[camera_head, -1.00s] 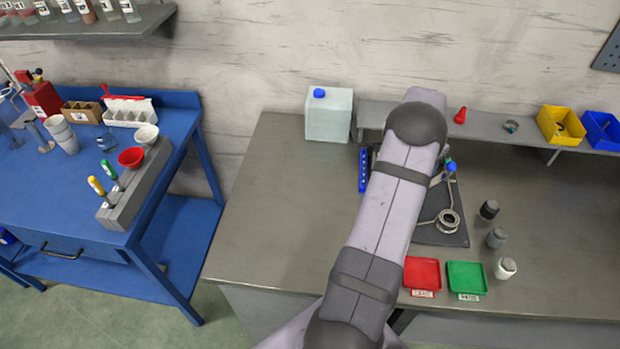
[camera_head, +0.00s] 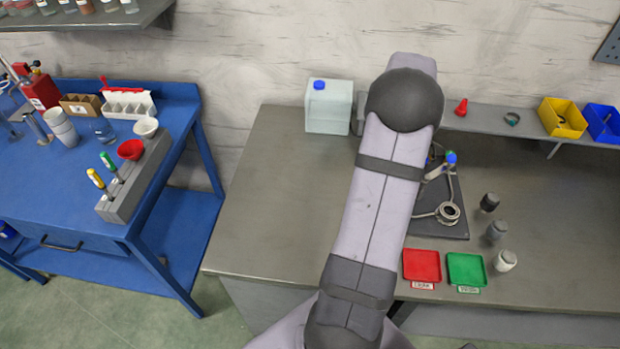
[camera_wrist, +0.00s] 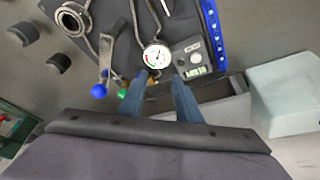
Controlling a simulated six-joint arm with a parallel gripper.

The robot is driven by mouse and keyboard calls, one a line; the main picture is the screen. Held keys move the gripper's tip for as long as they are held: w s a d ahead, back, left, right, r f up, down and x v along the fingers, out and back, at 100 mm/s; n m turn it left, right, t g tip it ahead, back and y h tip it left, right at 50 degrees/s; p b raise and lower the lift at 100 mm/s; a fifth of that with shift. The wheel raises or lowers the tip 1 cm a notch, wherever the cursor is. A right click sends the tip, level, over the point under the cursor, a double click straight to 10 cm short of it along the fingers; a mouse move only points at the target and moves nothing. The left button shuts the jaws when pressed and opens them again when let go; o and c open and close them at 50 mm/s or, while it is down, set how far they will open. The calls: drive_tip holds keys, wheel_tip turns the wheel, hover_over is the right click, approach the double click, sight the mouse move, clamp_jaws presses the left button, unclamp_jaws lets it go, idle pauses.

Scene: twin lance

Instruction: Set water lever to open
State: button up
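The twin lance rig sits on a dark base plate (camera_head: 455,222), with a round gauge (camera_wrist: 156,56) and a small digital readout box (camera_wrist: 193,58). A lever with a blue knob (camera_wrist: 98,90) stands out from the rig in the wrist view; the blue knob also shows in the head view (camera_head: 451,158). A green knob (camera_wrist: 122,93) is beside it. No label shows which lever is water. My gripper (camera_wrist: 158,88) is open and empty, its two fingers apart below the gauge. In the head view my arm hides the gripper.
A blue perforated strip (camera_wrist: 213,35) and a white canister (camera_head: 329,107) flank the rig. Red (camera_head: 421,267) and green (camera_head: 466,270) trays lie in front. A grey shelf (camera_head: 480,122) runs behind. The bench's left part is clear.

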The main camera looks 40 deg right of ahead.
drive_tip(key=w+a+n+y, duration=0.1)
drive_tip(key=w+a+n, duration=0.2)
drive_tip(key=a, duration=1.1)
drive_tip(key=w+a+f+n+y+b, duration=0.1)
drive_tip(key=w+a+n, duration=0.2)
drive_tip(key=a, duration=1.1)
drive_tip(key=shift+w+n+t, duration=0.3)
drive_tip(key=shift+n+t, duration=0.1)
drive_tip(key=shift+n, duration=0.7)
drive_tip(key=shift+d, duration=0.1)
drive_tip(key=s+d+n+g+h, duration=0.1)
drive_tip(key=s+d+n, duration=0.2)
drive_tip(key=d+n, duration=0.65)
drive_tip(key=s+d+n, duration=0.3)
drive_tip(key=d+n, duration=0.3)
drive_tip(key=d, duration=0.6)
drive_tip(key=s+d+n+g+h, duration=0.1)
drive_tip(key=s+d+n, duration=0.2)
drive_tip(key=d+n, duration=0.65)
drive_tip(key=shift+m, duration=0.8)
drive_tip(key=shift+s+d+f+p, duration=0.1)
drive_tip(key=shift+d+f+p, duration=0.4)
drive_tip(key=shift+d+f, duration=0.35)
drive_tip(key=shift+s+d+f+p, duration=0.15)
drive_tip(key=shift+d+f+p, duration=0.4)
drive_tip(key=shift+f, duration=0.55)
drive_tip(key=shift+s+d+f+p, duration=0.1)
drive_tip(key=shift+d+f+p, duration=0.4)
drive_tip(key=shift+d+f, duration=0.35)
